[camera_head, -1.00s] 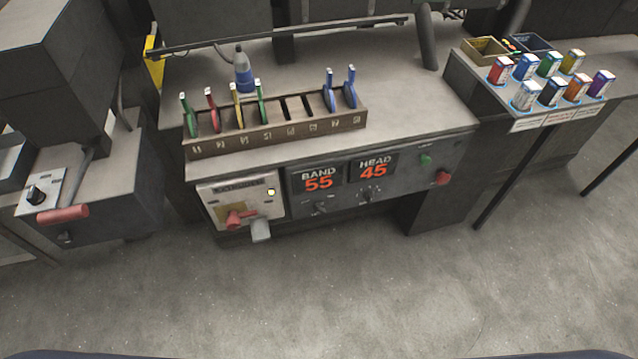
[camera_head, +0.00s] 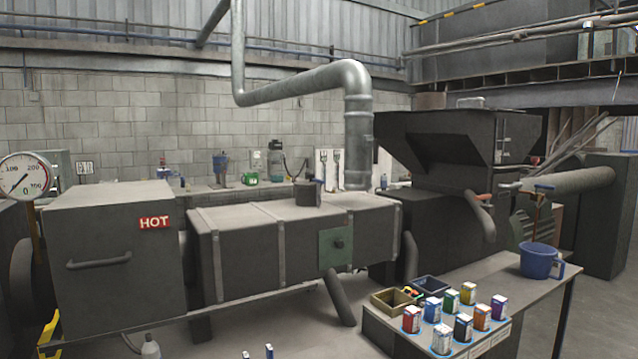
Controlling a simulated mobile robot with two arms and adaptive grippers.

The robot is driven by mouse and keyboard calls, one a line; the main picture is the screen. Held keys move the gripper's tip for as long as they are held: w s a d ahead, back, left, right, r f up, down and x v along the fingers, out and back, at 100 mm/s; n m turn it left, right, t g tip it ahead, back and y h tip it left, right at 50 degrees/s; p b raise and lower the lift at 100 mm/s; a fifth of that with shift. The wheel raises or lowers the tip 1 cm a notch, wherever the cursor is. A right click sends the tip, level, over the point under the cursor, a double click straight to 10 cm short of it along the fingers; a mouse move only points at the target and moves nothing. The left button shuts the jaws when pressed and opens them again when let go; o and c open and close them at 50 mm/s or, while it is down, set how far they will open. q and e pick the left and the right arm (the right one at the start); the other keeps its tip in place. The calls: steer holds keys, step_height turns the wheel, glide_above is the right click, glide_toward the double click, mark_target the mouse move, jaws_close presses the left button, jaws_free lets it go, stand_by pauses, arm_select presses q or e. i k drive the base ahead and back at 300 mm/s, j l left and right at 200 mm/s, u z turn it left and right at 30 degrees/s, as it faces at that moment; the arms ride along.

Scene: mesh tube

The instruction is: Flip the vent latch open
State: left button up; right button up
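A long dark barrel housing (camera_head: 245,255) with lighter bands runs across the middle of the view. A green plate (camera_head: 350,252) with a dark round knob (camera_head: 338,244) is on its front face. A short dark cylinder (camera_head: 306,192) stands on top of the housing, with a thin upright piece at its right side. I cannot tell which of these parts is the vent latch, or whether it is open or shut. Neither of my grippers is in view.
A box marked HOT (camera_head: 110,270) and a round gauge (camera_head: 24,178) are at left. A hopper (camera_head: 455,150) and a grey pipe (camera_head: 300,85) rise behind. A side table (camera_head: 500,283) at right holds several small coloured packs, two trays and a blue bucket (camera_head: 538,262).

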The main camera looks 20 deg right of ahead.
mark_target(318, 181)
steer(key=u, duration=0.4)
steer(key=l+u, duration=1.55)
steer(key=u, duration=0.2)
steer(key=k+l, duration=0.15)
steer(key=l, duration=0.2)
steer(key=k+l, duration=0.2)
steer(key=l, duration=0.15)
steer(key=k+l+u, duration=0.1)
steer(key=l, duration=0.2)
steer(key=k+l, duration=0.25)
steer(key=l+u, duration=0.05)
steer(key=l, duration=0.05)
